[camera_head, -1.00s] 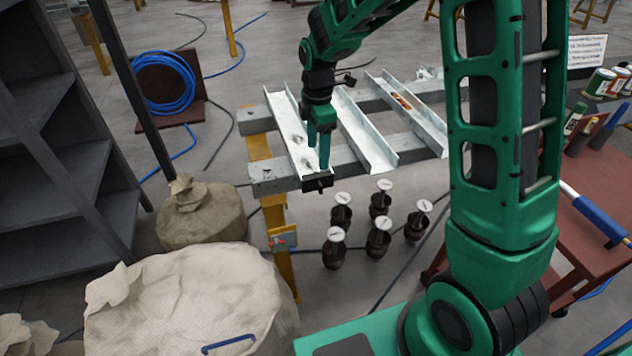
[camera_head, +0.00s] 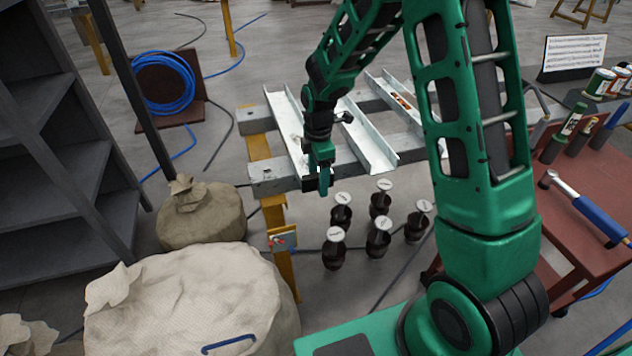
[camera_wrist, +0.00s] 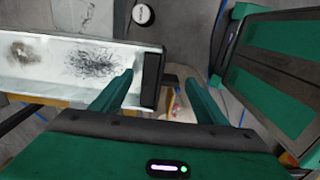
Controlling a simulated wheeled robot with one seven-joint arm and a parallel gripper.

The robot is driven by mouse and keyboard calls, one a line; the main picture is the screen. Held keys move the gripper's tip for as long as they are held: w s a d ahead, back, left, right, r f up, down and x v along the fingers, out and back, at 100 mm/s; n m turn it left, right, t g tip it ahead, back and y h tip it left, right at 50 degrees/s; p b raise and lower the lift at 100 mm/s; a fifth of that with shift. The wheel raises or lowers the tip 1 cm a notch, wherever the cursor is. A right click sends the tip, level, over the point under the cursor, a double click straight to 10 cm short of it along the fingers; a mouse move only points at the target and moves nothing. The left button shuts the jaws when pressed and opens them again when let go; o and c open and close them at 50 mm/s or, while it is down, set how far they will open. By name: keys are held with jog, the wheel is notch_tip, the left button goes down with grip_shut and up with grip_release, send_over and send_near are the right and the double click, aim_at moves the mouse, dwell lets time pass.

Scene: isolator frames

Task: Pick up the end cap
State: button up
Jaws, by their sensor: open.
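The black end cap (camera_head: 309,184) is at the near end of the left metal channel (camera_head: 284,120), partly hidden by my fingers in the head view. In the wrist view the end cap (camera_wrist: 152,82) is a dark plate across the end of the channel (camera_wrist: 35,60). My gripper (camera_head: 323,184) is open at that end. In the wrist view its two green fingers (camera_wrist: 157,80) are spread, one over the channel side and one beyond the cap, with the cap between them in the picture. Contact cannot be told.
Two more channels (camera_head: 367,140) lie to the right on grey beams (camera_head: 270,183). Several dark pots with white tops (camera_head: 379,236) stand on the floor below. Sacks (camera_head: 200,215) are at left, and a red cart (camera_head: 575,195) with tools is at right.

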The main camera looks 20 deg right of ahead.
jog(key=shift+c, duration=0.7)
jog(key=c, duration=1)
jog(key=shift+s+r, duration=0.5)
jog(key=shift+r, duration=0.1)
jog(key=shift+s+r, duration=1.2)
jog(key=shift+s, duration=1.65)
jog(key=shift+s+r, duration=1.25)
jog(key=shift+s, duration=1.55)
jog(key=shift+s+r, duration=1.2)
jog(key=shift+s, duration=1.65)
